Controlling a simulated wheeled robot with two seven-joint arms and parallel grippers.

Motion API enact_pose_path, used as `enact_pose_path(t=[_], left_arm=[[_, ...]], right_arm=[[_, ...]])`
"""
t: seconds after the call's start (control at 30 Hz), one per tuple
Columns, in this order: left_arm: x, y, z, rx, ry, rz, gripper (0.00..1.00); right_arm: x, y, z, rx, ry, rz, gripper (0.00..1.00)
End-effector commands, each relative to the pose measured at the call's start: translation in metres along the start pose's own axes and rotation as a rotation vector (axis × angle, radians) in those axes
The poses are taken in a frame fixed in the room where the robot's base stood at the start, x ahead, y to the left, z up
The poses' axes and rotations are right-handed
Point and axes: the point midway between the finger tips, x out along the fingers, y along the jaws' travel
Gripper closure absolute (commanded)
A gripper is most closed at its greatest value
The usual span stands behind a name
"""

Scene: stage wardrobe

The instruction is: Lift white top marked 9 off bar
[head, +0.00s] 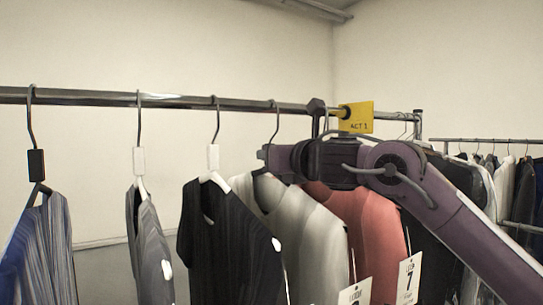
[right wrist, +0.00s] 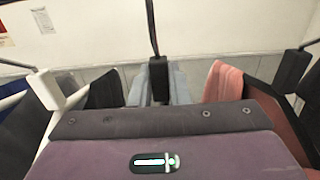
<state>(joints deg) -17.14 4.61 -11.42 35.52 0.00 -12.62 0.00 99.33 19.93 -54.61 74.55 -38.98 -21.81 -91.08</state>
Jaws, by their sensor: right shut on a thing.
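The white top (head: 302,236) hangs on a dark hanger (head: 275,122) whose hook is over the bar (head: 180,101). A tag (head: 355,292) hangs at its lower right, cut off by the frame, so no 9 is readable. My right gripper (head: 266,157) is at the top of this hanger, shut on it below the bar; its fingertips are hard to make out. My left gripper is not in view.
A black top (head: 232,245) on a white hanger hangs close on the left. A coral top (head: 372,235) hangs close on the right, with a tag 7 (head: 409,278). A yellow ACT 1 sign (head: 357,117) is on the bar. A second rack (head: 490,141) stands at right.

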Motion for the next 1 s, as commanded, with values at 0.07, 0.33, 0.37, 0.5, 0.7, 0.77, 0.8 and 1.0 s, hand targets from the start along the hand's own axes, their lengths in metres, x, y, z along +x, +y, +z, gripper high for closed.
enact_pose_path(t=[0.07,0.33,0.37,0.5,0.7,0.77,0.8,1.0], left_arm=[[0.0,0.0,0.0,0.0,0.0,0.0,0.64],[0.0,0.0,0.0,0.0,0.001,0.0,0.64],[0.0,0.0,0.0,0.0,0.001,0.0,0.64],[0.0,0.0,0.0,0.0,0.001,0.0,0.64],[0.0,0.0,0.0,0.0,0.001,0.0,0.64],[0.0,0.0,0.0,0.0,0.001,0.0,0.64],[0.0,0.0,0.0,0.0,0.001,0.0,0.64],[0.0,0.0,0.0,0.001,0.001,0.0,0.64]], right_arm=[[0.0,0.0,0.001,0.0,-0.001,0.0,1.0],[0.0,0.001,0.011,-0.001,-0.002,0.001,1.0],[0.0,0.001,0.013,-0.001,-0.002,0.001,1.0],[0.0,0.001,0.018,0.0,-0.002,0.001,1.0],[0.0,0.0,0.027,0.0,-0.002,-0.001,1.0],[0.0,0.0,0.029,0.0,-0.002,0.0,1.0],[0.0,0.0,0.03,0.0,-0.002,0.0,1.0],[0.0,0.0,0.035,0.0,-0.001,0.0,1.0]])
